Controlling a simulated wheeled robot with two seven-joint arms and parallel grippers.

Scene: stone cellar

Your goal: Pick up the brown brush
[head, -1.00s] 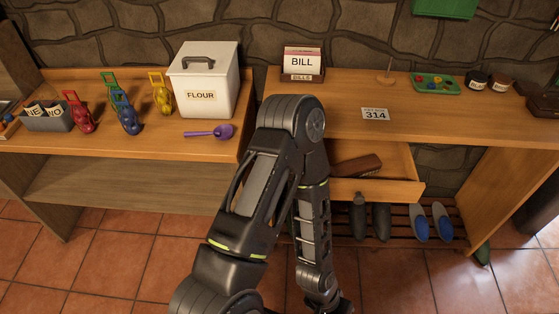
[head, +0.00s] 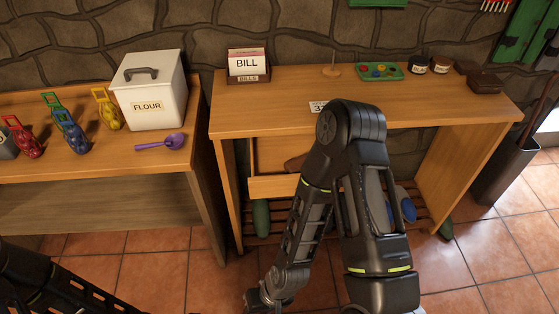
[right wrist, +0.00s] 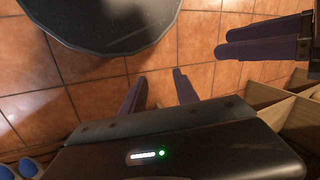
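The brown brush (head: 294,163) lies in the pulled-out drawer (head: 272,187) under the right-hand table in the head view. My right arm hides most of it. My right gripper (right wrist: 160,91) is open and empty in the right wrist view, above the tiled floor. In the head view it is low at the bottom, in front of the drawer and below it.
The table (head: 440,95) holds a bill box (head: 247,66), a green tray (head: 397,73), jars and a number card. Slippers (head: 407,205) are below the drawer. Floor in front is clear.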

